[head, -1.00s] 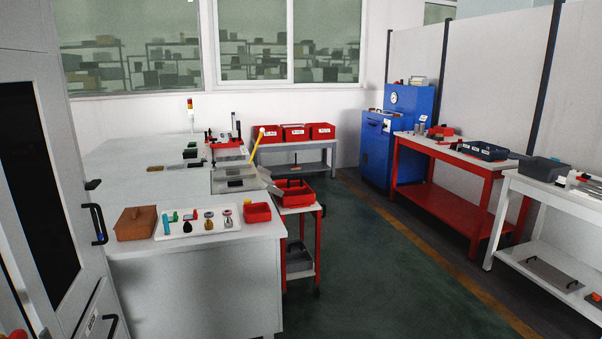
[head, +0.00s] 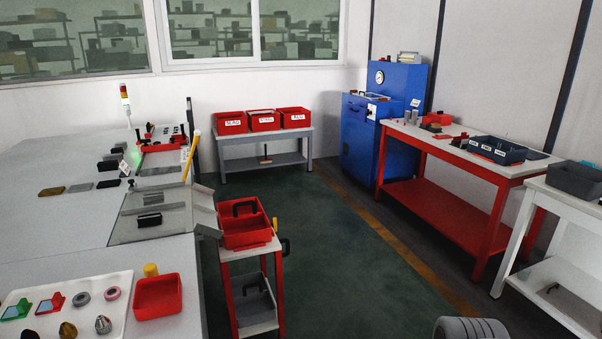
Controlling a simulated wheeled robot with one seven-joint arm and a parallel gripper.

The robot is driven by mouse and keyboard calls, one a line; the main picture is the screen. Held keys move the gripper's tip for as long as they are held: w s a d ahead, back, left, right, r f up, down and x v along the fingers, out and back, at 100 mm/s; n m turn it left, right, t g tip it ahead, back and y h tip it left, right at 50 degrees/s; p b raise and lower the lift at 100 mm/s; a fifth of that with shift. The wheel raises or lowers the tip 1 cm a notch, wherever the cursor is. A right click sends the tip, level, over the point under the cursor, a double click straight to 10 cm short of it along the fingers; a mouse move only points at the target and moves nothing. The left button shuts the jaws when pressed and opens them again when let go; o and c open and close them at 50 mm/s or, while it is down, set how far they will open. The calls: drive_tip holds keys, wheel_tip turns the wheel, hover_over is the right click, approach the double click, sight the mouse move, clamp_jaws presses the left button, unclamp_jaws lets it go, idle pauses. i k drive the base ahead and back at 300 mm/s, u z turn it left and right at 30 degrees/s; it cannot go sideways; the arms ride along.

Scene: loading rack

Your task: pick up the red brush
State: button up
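I cannot make out a red brush for certain in the head view. A small red object (head: 437,120) stands on the red-framed bench at right, too small to identify. A white tray (head: 70,318) at lower left holds several small parts, among them a red-framed piece (head: 50,303) and a green-framed piece (head: 16,309); neither reads as a brush. My gripper is not in view.
An empty-looking red bin (head: 158,298) sits beside the tray. A small red-legged cart (head: 248,251) carries a red caddy (head: 246,223). The red-framed bench (head: 440,212) and a white bench (head: 545,226) line the right. Green floor (head: 340,270) between them is open.

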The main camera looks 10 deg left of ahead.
sight(138, 145)
drive_tip(key=u, duration=0.05)
drive_tip(key=i, duration=2.8)
drive_tip(key=u, duration=0.25)
drive_tip(key=i, duration=2.7)
drive_tip(key=u, duration=0.8)
drive_tip(key=i, duration=1.75)
drive_tip(key=u, duration=1.85)
drive_tip(key=i, duration=1.2)
drive_tip(key=u, duration=0.8)
